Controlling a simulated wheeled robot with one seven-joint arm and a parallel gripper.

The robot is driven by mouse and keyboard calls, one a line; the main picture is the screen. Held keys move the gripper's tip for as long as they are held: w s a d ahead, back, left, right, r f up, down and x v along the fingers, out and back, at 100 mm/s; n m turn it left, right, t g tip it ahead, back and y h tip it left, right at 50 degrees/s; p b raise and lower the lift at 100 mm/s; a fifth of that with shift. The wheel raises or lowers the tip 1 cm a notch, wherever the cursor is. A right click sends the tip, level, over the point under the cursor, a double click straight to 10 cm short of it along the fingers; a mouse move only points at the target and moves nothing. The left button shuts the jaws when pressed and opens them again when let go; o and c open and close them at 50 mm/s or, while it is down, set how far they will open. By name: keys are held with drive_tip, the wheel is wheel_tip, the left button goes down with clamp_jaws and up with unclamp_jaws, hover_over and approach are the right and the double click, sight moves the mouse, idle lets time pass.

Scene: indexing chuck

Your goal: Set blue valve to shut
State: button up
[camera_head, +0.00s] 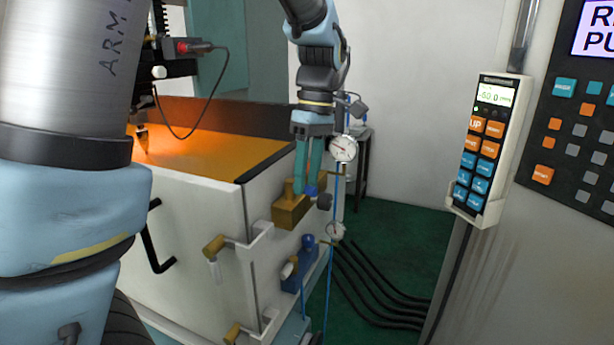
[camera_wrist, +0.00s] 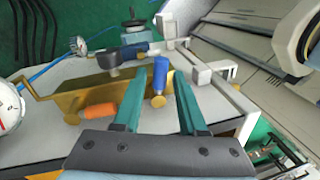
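The blue valve handle (camera_wrist: 162,69) stands on a brass stem and lies between my two teal fingers in the wrist view. In the head view only a small blue part (camera_head: 311,190) shows at my fingertips. The brass valve block (camera_head: 290,212) is just below; it also shows in the wrist view (camera_wrist: 60,106). My gripper (camera_head: 308,172) points down at it, its fingers apart. In the wrist view my gripper (camera_wrist: 160,84) shows a gap on both sides of the blue handle. I cannot tell any contact.
An orange handle (camera_wrist: 98,111) and a dark handle (camera_wrist: 122,56) sit close by on the brass block. A round gauge (camera_head: 343,148) hangs beside my gripper. A lower blue block (camera_head: 299,268) is on the white cabinet (camera_head: 200,210). A button pendant (camera_head: 485,150) stands right.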

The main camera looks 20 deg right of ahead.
clamp_jaws()
idle(0.5)
drive_tip(key=m, duration=0.2)
drive_tip(key=a+m, duration=0.1)
drive_tip(key=shift+s+m+t, duration=0.3)
drive_tip(key=shift+s+m, duration=0.05)
drive_tip(key=shift+m, duration=0.05)
drive_tip(key=m, duration=0.2)
drive_tip(key=a+m+t, duration=0.1)
drive_tip(key=m, duration=0.1)
drive_tip(key=a+m+b, duration=0.1)
drive_tip(key=m, duration=0.2)
drive_tip(key=shift+s+a, duration=0.1)
drive_tip(key=shift+a, duration=0.1)
drive_tip(key=shift+w+a+m+t, duration=0.1)
drive_tip(key=shift+a+m+t, duration=0.15)
drive_tip(key=shift+m, duration=0.5)
drive_tip(key=shift+w+a+m+t, duration=0.1)
drive_tip(key=shift+a+m+t, duration=0.1)
drive_tip(key=shift+m, duration=0.55)
